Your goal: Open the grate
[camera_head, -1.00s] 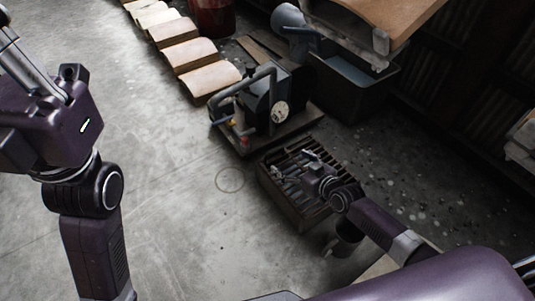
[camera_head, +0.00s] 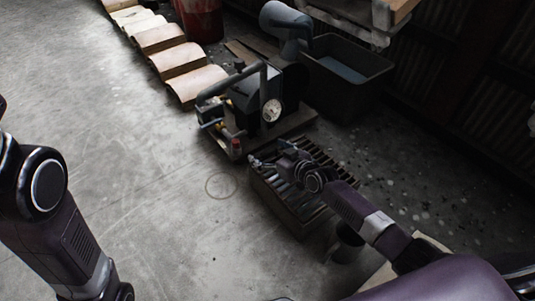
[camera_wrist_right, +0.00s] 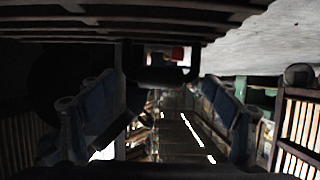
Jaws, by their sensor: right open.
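The grate (camera_head: 325,163) is a dark slatted top on a low box (camera_head: 280,212) on the floor, right of the middle in the head view. My right gripper (camera_head: 268,161) is over the grate's far left corner, and my right wrist covers part of the slats. In the right wrist view, the right gripper (camera_wrist_right: 155,112) has its two fingers wide apart with nothing clearly held between them. A dark ribbed edge crosses the top of that view. I cannot tell whether the fingers touch the grate. Only my left arm's links show at the left; its gripper is out of view.
A machine with a gauge (camera_head: 271,110) and bent pipe stands just behind the box. A dark bin (camera_head: 345,80) is behind it to the right. Curved tan pieces (camera_head: 187,60) lie in a row at the back left. The floor at left is clear.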

